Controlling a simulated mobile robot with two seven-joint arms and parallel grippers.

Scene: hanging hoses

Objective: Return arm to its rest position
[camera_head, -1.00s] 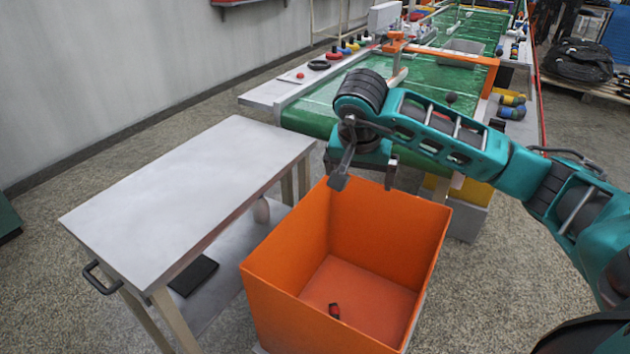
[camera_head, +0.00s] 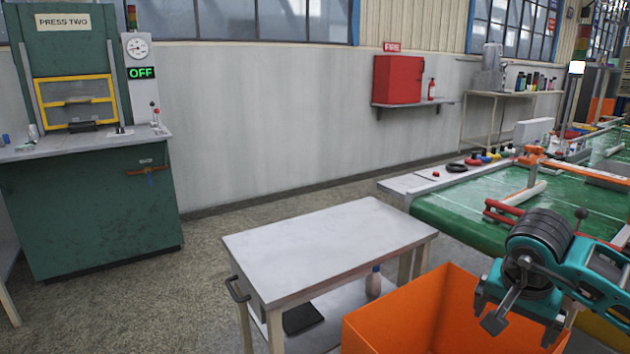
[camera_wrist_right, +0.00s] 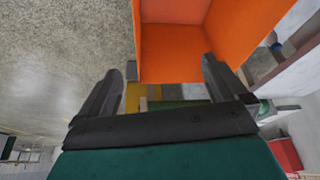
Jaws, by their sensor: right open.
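My right gripper (camera_head: 523,328) is at the lower right of the head view, on a teal arm coming in from the right. It points down over the orange bin (camera_head: 400,325), with its two fingers apart. In the right wrist view my gripper's dark fingers (camera_wrist_right: 165,75) are spread, with nothing between them. The orange bin (camera_wrist_right: 175,50) shows beyond the fingertips there. The bin's floor is out of sight in the head view. My left gripper is not in view.
A grey-topped table (camera_head: 325,245) stands left of the bin, with a bottle (camera_head: 374,282) on its lower shelf. A green conveyor (camera_head: 460,210) runs behind the arm. A green press cabinet (camera_head: 95,215) stands at left. Open floor (camera_head: 205,285) lies between cabinet and table.

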